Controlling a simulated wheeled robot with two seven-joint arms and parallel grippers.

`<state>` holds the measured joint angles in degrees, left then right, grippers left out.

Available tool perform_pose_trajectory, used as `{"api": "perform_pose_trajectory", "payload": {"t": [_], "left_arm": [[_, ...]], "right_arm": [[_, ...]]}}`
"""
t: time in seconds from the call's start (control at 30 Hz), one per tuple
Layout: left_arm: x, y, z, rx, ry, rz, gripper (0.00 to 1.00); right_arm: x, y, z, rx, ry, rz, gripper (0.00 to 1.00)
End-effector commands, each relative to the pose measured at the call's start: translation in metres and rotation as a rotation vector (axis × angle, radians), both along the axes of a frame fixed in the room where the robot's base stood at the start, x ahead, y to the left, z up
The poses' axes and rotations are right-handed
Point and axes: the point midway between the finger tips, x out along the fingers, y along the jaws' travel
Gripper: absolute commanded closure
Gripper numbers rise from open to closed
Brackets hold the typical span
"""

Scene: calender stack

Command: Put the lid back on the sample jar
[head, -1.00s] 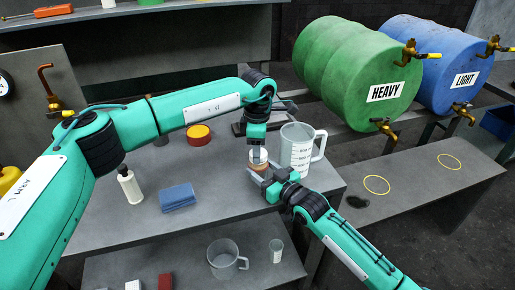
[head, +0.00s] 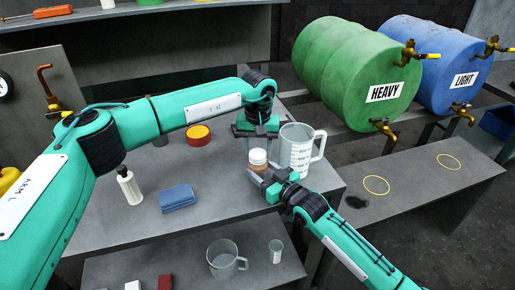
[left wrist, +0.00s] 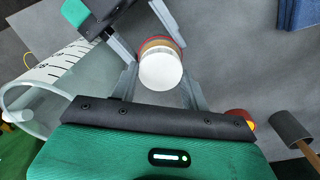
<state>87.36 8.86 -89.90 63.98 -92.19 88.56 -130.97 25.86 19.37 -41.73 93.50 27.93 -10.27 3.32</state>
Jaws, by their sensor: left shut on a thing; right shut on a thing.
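The sample jar (head: 257,168) is a small jar with brownish contents, upright near the right side of the grey bench. The white round lid (head: 258,156) is at the jar's mouth; it also shows in the left wrist view (left wrist: 160,71), with a red and tan rim of the jar behind it. I cannot tell whether it is fully seated. My left gripper (head: 259,149) points down from above, shut on the lid with a finger on each side. My right gripper (head: 263,174) comes from the front right, shut on the jar's body.
A large measuring jug (head: 298,152) stands close on the right. The front middle of the bench is clear.

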Motion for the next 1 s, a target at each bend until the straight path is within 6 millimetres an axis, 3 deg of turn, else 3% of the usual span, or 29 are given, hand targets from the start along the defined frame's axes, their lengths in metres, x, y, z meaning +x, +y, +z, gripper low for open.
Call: {"api": "perform_pose_trajectory", "payload": {"t": [0.2,0.4,0.8,0.83,0.9,1.0], "left_arm": [[0.0004,-0.0011,0.0011,0.0,-0.003,-0.34,0.75],[0.0001,-0.0015,0.001,0.0,-0.003,-0.553,0.75],[0.0001,-0.0014,0.001,-0.001,-0.003,-0.599,0.75],[0.0001,-0.0014,0.001,-0.001,-0.003,-0.599,0.48],[0.0001,-0.0014,0.0009,0.0,-0.002,-0.599,0.35],[0.0,-0.0014,0.0005,0.0,-0.002,-0.598,0.32]], "right_arm": [[-0.0004,0.0,-0.0015,-0.002,0.002,0.0,1.0],[-0.0004,0.0,-0.0016,-0.002,0.002,0.0,1.0],[-0.0006,0.0002,-0.0017,-0.002,0.002,0.0,1.0],[-0.0006,0.0002,-0.0017,-0.002,0.002,0.0,1.0],[-0.0006,0.0002,-0.0017,-0.002,0.002,0.0,1.0],[-0.0006,0.0002,-0.0017,-0.002,0.002,0.001,1.0]]}}
